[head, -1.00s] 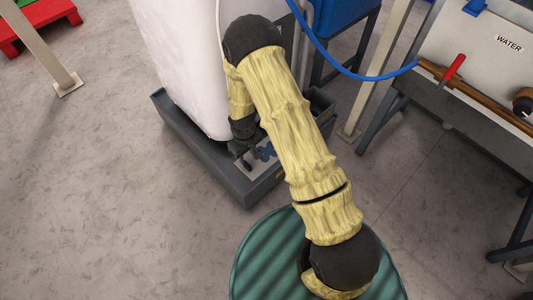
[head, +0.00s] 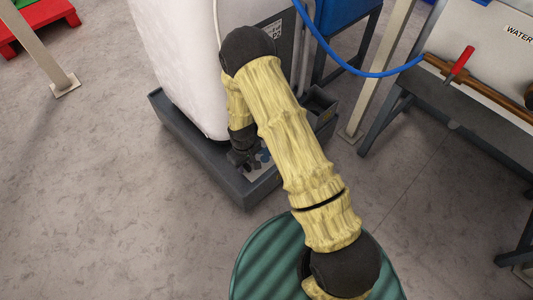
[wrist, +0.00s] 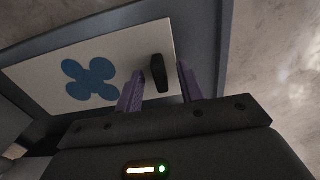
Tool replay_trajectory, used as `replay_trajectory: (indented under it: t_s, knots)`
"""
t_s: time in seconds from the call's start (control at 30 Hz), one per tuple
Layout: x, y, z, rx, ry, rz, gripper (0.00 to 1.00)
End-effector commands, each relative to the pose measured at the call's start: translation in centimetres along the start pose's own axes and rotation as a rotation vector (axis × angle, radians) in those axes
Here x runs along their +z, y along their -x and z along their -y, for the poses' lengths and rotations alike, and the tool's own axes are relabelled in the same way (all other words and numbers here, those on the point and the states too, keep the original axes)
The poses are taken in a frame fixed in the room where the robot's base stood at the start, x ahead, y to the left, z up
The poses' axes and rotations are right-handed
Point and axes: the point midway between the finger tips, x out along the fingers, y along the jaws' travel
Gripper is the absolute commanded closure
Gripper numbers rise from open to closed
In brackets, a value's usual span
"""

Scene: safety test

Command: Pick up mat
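The likely mat (wrist: 40,80) is a flat white panel with a blue lobed figure, lying in a dark grey tray (wrist: 205,30). Part of the mat (head: 257,169) shows beside my gripper in the head view, with the rest hidden by my arm. My gripper (wrist: 160,71) is over the panel's right end, its two purple fingers apart. A small black upright block (wrist: 159,73) appears between the fingertips. I cannot tell whether either finger touches it. In the head view my gripper (head: 241,160) is low inside the tray.
A large white tank (head: 175,60) stands in the tray, close behind my gripper. A green ridged drum top (head: 262,262) is below my arm. A bench with a blue hose (head: 350,72) is at the right. Open concrete floor (head: 100,190) lies at the left.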

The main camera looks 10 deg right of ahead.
Motion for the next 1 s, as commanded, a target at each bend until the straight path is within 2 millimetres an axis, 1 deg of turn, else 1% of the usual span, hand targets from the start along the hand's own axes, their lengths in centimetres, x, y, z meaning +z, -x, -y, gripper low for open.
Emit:
replay_trajectory:
  t_s: [0.17,0.2,0.37,0.4,0.67,0.77,0.87,1.0]
  knots:
    - [0.0,0.0,0.0,0.0,0.0,0.0,0.62]
    - [0.0,0.0,0.0,0.0,0.0,0.0,0.66]
    - [0.0,0.0,0.0,0.0,0.0,0.0,0.97]
    - [0.0,0.0,0.0,0.0,0.0,0.0,1.0]
    - [0.0,0.0,0.0,0.0,0.0,0.0,1.0]
    - [0.0,0.5,0.0,0.0,0.0,-0.001,1.0]
    - [0.0,1.4,0.0,0.0,0.0,-0.001,1.0]
    - [-0.1,3.8,0.0,0.0,0.0,-0.002,1.0]
